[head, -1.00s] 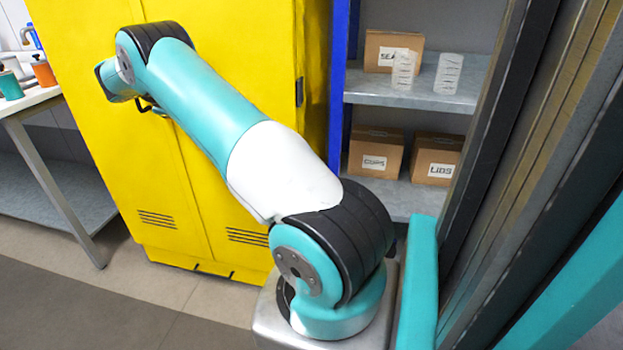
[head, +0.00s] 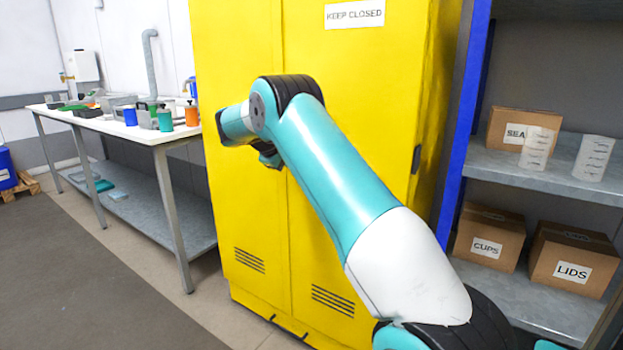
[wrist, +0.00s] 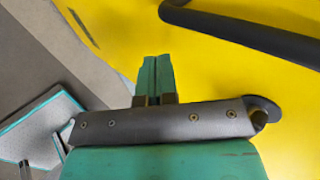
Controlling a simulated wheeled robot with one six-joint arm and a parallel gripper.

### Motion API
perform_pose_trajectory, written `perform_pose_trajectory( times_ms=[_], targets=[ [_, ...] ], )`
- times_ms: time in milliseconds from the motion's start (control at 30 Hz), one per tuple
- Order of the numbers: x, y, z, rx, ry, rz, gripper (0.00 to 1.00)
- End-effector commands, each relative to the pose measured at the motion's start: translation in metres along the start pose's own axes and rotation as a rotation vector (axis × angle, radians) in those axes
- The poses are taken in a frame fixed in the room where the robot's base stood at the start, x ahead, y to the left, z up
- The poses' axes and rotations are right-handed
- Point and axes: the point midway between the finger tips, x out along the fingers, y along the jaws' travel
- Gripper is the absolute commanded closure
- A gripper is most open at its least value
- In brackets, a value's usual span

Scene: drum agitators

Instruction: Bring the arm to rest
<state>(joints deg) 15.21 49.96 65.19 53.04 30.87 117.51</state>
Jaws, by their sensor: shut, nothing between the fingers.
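My arm, teal and white with black joints, reaches up and away in front of the yellow cabinet (head: 330,230) in the head view. My gripper (wrist: 155,82) shows in the wrist view with its two green fingers together and nothing between them. In the wrist view the yellow cabinet (wrist: 215,70) fills much of the picture beyond the fingers. The fingers cannot be made out clearly in the head view, where the arm's far end is before the cabinet doors.
A black bar (wrist: 245,38) crosses the upper right of the wrist view. A white bench (head: 150,133) with bottles stands left of the cabinet. Shelving (head: 520,172) at right holds cardboard boxes (head: 488,238) and clear cups (head: 595,158). Floor (head: 90,270) at left is open.

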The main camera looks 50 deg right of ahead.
Motion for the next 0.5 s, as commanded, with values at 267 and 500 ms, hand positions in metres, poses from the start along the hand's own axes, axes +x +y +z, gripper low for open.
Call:
perform_pose_trajectory(
  times_ms=[267,500],
  targets=[
    [-0.061,-0.003,-0.002,0.002,-0.001,0.000,1.00],
    [-0.079,-0.004,-0.004,0.002,0.003,0.002,1.00]
  ],
)
